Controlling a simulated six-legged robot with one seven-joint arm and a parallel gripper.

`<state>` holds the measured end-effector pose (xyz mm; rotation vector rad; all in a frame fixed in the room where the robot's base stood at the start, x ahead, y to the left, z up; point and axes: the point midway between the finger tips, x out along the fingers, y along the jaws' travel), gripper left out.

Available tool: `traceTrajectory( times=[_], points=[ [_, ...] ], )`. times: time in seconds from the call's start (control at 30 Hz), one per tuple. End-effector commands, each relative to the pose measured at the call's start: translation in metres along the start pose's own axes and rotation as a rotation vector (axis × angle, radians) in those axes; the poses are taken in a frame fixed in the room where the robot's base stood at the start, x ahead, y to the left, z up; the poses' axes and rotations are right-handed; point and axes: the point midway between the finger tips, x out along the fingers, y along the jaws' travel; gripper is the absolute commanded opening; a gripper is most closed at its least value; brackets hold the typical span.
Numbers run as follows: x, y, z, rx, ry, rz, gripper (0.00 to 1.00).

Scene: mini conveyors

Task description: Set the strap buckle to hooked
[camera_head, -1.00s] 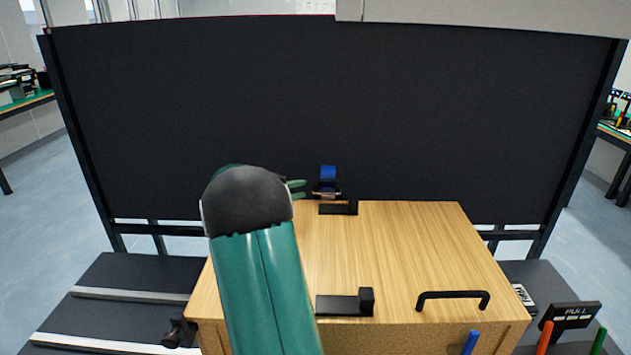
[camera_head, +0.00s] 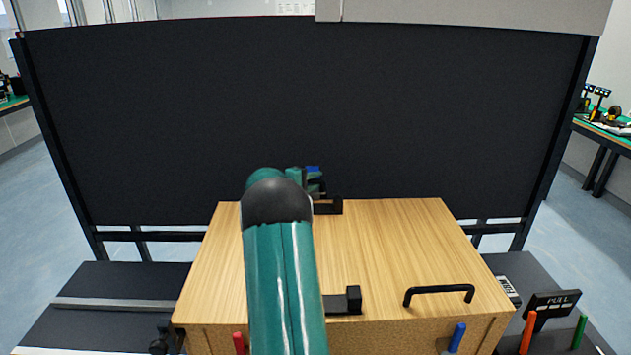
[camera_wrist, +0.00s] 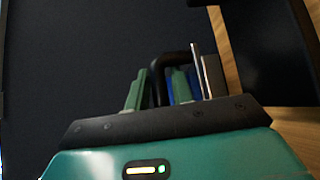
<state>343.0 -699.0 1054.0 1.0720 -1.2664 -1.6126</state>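The strap buckle stands at the back edge of the wooden box top (camera_head: 385,245). Its blue part (camera_head: 313,168) shows just above my gripper, and its black base (camera_head: 329,207) shows below. My gripper (camera_head: 311,182) is at the buckle and hides most of it. In the wrist view my two green fingers (camera_wrist: 160,92) stand apart. A dark bent bar (camera_wrist: 170,62) shows between and behind them. Blue and a thin metal plate (camera_wrist: 196,68) show at the right finger. Whether the fingers touch the bar is unclear. The black bracket (camera_head: 345,302) at the box front is partly behind my arm.
A black handle (camera_head: 440,290) is on the box top at the front right. A PULL sign (camera_head: 553,302) stands right of the box, near orange and green sticks. A tall black panel (camera_head: 330,110) rises behind. The middle of the box top is clear.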

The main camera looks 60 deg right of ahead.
Motion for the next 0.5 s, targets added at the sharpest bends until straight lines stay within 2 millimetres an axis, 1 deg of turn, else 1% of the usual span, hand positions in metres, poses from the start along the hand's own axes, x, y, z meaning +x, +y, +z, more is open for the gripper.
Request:
traceTrajectory(
  times=[0.1,0.37,0.4,0.47,0.5],
  points=[
    [0.0062,0.0001,-0.0007,0.0,0.001,0.0,0.23],
    [0.0062,0.0001,-0.0015,0.0,0.001,0.0,0.23],
    [0.0062,0.0001,-0.0015,0.0,0.001,0.0,0.15],
    [0.0061,0.0001,-0.0014,0.0,0.001,0.0,0.04],
    [0.0061,0.0002,-0.0014,0.0,0.001,0.0,0.0]
  ],
)
